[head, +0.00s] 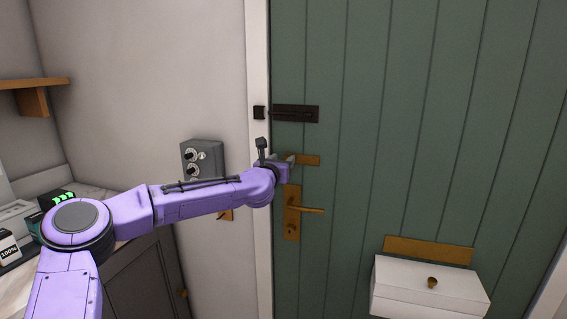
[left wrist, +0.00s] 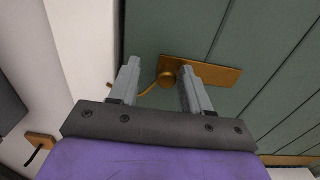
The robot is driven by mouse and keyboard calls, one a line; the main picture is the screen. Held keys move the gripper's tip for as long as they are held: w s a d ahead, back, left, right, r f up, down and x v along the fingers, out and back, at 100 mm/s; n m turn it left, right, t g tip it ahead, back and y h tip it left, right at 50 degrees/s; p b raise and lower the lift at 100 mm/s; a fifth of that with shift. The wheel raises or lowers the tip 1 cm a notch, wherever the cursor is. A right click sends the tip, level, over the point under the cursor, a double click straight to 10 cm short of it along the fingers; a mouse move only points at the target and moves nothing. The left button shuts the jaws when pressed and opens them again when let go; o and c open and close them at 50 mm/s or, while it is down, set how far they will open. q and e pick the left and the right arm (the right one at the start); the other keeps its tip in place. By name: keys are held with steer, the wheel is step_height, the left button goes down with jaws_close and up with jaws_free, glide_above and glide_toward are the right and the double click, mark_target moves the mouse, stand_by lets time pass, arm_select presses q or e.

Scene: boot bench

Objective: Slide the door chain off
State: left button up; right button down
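The brass door chain plate (head: 308,160) is on the green door, above the lever handle; it also shows in the left wrist view (left wrist: 220,74). A round brass knob (left wrist: 167,75) sits at the plate's left end. A thin brass chain (left wrist: 147,90) runs from the knob leftward towards the door frame, partly hidden behind a finger. My left gripper (head: 290,160) is at the plate's left end. In the left wrist view its fingers (left wrist: 160,68) are open, one on each side of the knob, with a visible gap on the left. My right gripper is out of view.
A dark bolt (head: 295,113) is above the chain plate, and a brass lever handle (head: 306,209) below it. A white box (head: 430,288) with a brass knob is low on the door. A grey dial box (head: 203,160) is on the wall behind my left arm.

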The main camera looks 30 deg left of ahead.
arm_select(q)
steer(key=shift+d, duration=0.15)
steer(key=b+v, duration=0.3)
steer(key=v, duration=0.7)
steer(key=shift+s, duration=0.2)
